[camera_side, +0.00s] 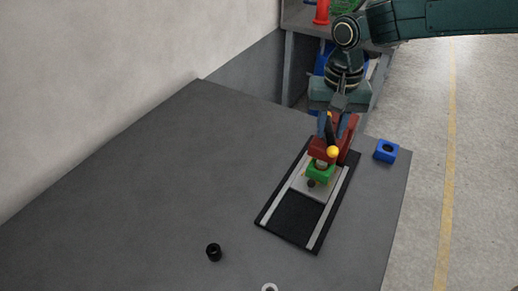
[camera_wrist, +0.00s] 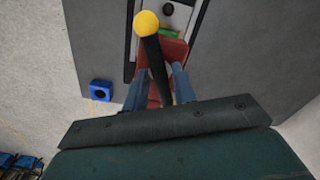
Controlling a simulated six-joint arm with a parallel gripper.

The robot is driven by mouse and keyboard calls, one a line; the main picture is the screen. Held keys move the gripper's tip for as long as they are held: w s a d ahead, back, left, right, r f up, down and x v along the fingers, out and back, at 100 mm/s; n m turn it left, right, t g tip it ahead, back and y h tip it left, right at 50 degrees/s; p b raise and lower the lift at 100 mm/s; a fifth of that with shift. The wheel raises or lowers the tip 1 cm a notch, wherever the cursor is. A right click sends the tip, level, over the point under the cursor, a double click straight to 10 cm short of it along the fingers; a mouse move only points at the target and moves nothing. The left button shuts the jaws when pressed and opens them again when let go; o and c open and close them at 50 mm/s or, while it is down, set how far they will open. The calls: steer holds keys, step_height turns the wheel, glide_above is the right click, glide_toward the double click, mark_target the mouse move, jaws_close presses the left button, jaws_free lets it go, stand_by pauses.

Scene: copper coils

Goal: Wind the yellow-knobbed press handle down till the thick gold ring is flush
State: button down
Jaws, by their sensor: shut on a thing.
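The press is a red frame (camera_side: 317,147) at the far end of a black base with two pale rails (camera_side: 338,208). Its black handle (camera_wrist: 154,62) ends in a yellow knob (camera_side: 332,152), which also shows in the wrist view (camera_wrist: 146,23). My gripper (camera_side: 337,118) points down over the press from behind. Its blue fingers (camera_wrist: 160,88) are shut on the black handle, on either side of it. A green block (camera_side: 320,171) sits under the red frame, above a light grey plate (camera_side: 322,188). The gold ring cannot be made out; the green block and press likely cover that spot.
A blue block with a round hole (camera_side: 386,151) stands right of the press, near the table's right edge. A small black cylinder (camera_side: 214,252) and a pale ring (camera_side: 269,287) lie at the front. The table's left side is clear.

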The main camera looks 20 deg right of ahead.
steer(key=c, duration=1.4)
jaws_free()
steer(key=shift+r, duration=0.1)
steer(key=shift+r, duration=3.35)
steer(key=shift+r, duration=0.1)
